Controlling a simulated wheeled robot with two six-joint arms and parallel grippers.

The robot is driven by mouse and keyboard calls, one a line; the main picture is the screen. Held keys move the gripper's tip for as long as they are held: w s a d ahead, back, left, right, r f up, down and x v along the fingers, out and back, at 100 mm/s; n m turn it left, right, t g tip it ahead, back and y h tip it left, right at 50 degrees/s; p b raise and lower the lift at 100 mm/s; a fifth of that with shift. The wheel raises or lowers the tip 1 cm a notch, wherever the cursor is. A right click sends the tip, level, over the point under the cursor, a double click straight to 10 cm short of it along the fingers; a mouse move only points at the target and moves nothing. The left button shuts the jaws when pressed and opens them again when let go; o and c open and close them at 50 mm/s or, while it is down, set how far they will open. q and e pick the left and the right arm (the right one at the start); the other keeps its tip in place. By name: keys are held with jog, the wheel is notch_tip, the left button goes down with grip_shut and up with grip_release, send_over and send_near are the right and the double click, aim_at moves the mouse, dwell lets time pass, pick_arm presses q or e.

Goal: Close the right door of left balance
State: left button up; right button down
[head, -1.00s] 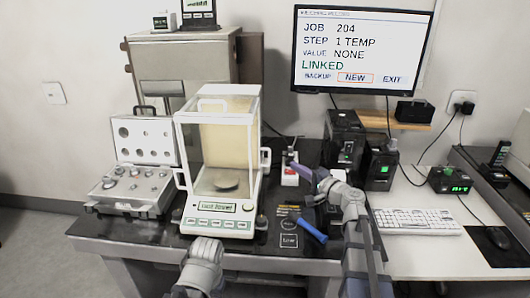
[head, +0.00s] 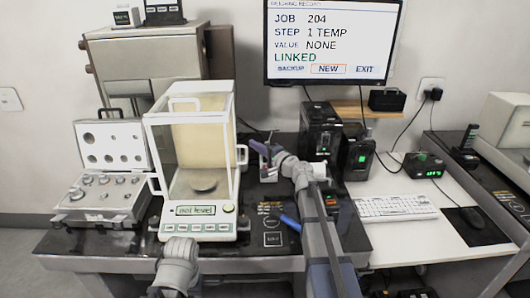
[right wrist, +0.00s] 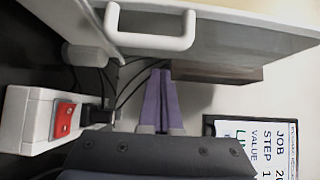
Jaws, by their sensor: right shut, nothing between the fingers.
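The left balance (head: 198,215) stands on the dark table, with "not level" on its display. Its right door handle (head: 242,155) sits farther back than the left side's handle (head: 153,184). How far the right door stands open is hard to tell. In the right wrist view a white handle (right wrist: 150,42) on a pale panel lies just above my fingers. My right gripper (head: 262,150) is shut and empty, just right of the balance's right side; its purple fingers also show in the wrist view (right wrist: 161,90). My left arm shows at the bottom, its gripper out of view.
A white power strip with a red switch (right wrist: 66,118) lies beside my right gripper. A weight case (head: 110,145) stands left of the balance. Black boxes (head: 320,130), a monitor (head: 335,40) and a keyboard (head: 397,208) are to the right. A blue tool (head: 290,223) lies in front.

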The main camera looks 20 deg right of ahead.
jog(key=shift+s+a, duration=0.55)
jog(key=shift+s, duration=0.25)
jog(key=shift+s+a, duration=0.55)
jog(key=shift+s, duration=0.2)
